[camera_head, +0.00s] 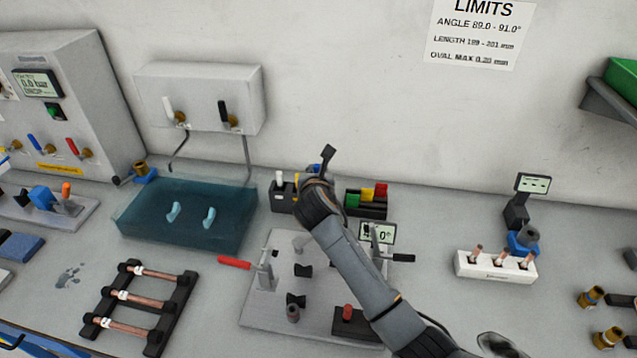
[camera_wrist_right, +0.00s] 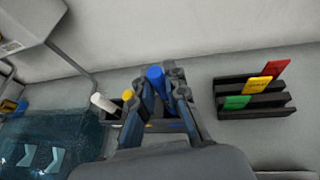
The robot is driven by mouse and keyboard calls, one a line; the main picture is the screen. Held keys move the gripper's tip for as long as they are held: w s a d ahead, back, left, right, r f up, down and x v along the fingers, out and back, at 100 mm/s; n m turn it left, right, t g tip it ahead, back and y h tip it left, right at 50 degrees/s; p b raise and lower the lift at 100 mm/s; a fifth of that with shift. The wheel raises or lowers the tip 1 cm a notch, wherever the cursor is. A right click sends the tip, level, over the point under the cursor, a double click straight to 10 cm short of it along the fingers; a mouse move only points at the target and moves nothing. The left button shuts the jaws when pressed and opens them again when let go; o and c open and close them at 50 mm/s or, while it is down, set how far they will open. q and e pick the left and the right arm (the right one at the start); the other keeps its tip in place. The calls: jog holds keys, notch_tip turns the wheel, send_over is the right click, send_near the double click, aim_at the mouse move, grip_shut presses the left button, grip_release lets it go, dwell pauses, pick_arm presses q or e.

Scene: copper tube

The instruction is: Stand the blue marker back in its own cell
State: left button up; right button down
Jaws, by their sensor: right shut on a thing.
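The blue marker (camera_wrist_right: 155,76) is between the fingers of my right gripper (camera_wrist_right: 165,85) in the wrist view, its blue end upward. In the head view only a bit of blue (camera_head: 314,168) shows behind my right gripper (camera_head: 318,182). The black marker holder (camera_head: 284,197) stands just left of the gripper. It holds a white marker (camera_wrist_right: 103,103) and a yellow one (camera_wrist_right: 127,95). My gripper hides the holder's right part, so I cannot tell whether the blue marker's lower end is inside a cell. My left gripper is not in view.
A black rack (camera_head: 367,206) with red, yellow and green cards stands just right of the gripper. A teal water tank (camera_head: 185,245) lies to the left. A grey fixture plate (camera_head: 262,305) with a red-handled clamp lies in front. The wall is close behind.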

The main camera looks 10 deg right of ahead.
notch_tip(320, 180, down, 4)
jog(key=shift+d+r, duration=0.1)
jog(key=shift+r, duration=0.1)
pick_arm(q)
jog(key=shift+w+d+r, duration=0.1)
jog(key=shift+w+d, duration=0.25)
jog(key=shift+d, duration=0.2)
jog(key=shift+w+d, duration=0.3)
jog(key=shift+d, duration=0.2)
pick_arm(e)
jog(key=shift+f, duration=0.1)
jog(key=c, duration=1.4)
grip_release()
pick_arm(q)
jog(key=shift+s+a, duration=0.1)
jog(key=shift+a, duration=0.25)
